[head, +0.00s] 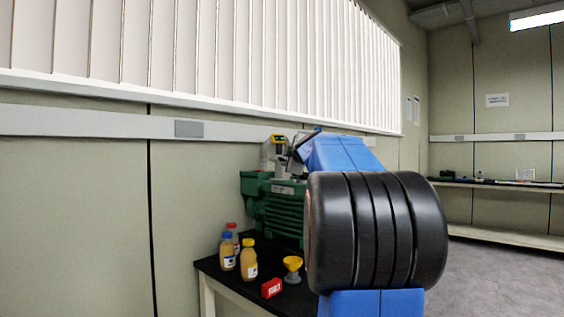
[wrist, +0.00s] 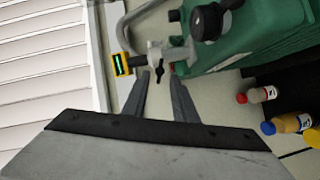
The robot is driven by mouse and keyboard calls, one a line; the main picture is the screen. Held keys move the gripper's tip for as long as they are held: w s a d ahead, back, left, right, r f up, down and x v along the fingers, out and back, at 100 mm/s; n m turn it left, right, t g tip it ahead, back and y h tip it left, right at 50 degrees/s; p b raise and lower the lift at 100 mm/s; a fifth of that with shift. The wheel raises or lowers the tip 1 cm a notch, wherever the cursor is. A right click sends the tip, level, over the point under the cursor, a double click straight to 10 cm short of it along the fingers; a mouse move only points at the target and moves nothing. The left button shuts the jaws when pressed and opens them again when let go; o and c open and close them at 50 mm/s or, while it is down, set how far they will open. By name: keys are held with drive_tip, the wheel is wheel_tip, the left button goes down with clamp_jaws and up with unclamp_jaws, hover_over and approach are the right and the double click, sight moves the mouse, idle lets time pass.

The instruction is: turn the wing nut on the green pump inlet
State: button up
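The green pump (head: 284,212) stands on a black-topped table, partly hidden behind my arm. Its body (wrist: 250,40) fills the upper right of the wrist view. A grey metal inlet fitting (wrist: 156,52) with a small dark wing nut (wrist: 160,74) shows left of the pump in the wrist view. My gripper (wrist: 159,75) is open, with the wing nut appearing between its two fingertips. I cannot tell whether the fingers touch it. In the head view my gripper (head: 296,146) is beside the inlet fitting (head: 268,152), and the wing nut is not discernible there.
A yellow-and-black gauge (wrist: 122,64) with a green display sits left of the fitting, close to the fingers. Several capped bottles (head: 248,262), a yellow funnel-like item (head: 292,268) and a red box (head: 271,288) stand on the table (head: 228,282) before the pump. A wall is behind.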

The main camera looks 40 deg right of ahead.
sight(283, 160)
drive_tip(key=x, duration=0.7)
clamp_jaws()
